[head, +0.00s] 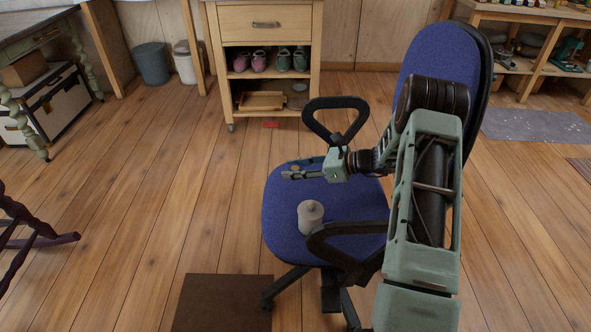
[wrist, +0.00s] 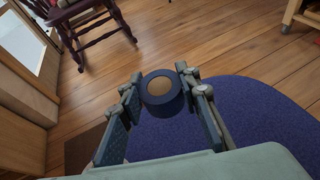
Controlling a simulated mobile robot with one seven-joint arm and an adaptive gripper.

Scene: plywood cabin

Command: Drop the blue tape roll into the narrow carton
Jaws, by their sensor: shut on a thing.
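My gripper (head: 291,175) is over the seat of a blue office chair, in front of its far armrest. In the wrist view my gripper (wrist: 163,90) is shut on the blue tape roll (wrist: 176,101), held between the two fingers with its round tan centre facing the camera. The roll is hard to make out in the head view. I cannot clearly identify the narrow carton. A dark brown square thing (head: 222,302) is on the floor at the bottom of the head view; I cannot tell whether it is a box or a mat.
A wooden cart (head: 264,22) with shoes stands behind. A dark rocking chair (head: 25,228) is at left. The plank floor between is mostly clear.

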